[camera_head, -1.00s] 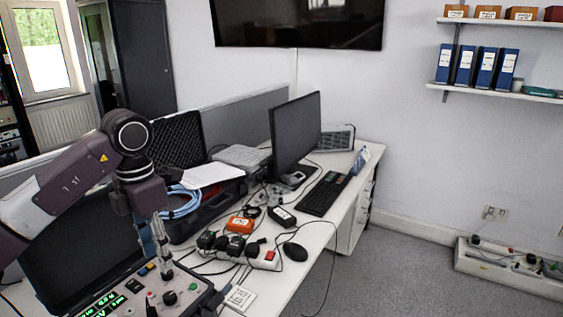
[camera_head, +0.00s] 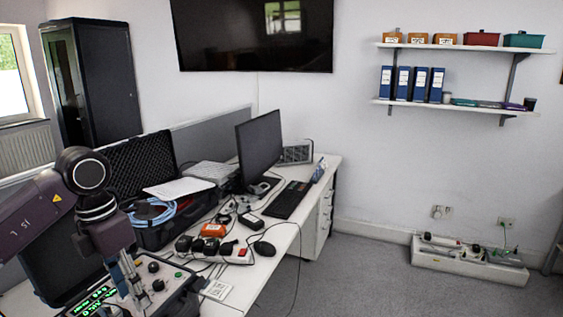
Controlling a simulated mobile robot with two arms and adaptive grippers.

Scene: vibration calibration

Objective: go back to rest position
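My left arm comes in from the left. My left gripper (camera_head: 131,281) points down in front of the control box (camera_head: 184,299) on the desk. Its narrow fingers look close together, but I cannot tell whether they are shut or touch the box. The box has black knobs (camera_head: 158,285) just right of the fingers and a green lit display (camera_head: 93,301) at their left. The gripper and arm hide part of the box and of a dark screen (camera_head: 62,262) behind. My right gripper is not in view.
The desk (camera_head: 282,238) carries an open black case (camera_head: 146,164), a monitor (camera_head: 259,146), a keyboard (camera_head: 288,199), a mouse (camera_head: 264,248) and tangled cables. A grey partition (camera_head: 212,128) stands behind. Open carpet (camera_head: 370,285) lies right of the desk. Shelves (camera_head: 455,104) hang on the wall.

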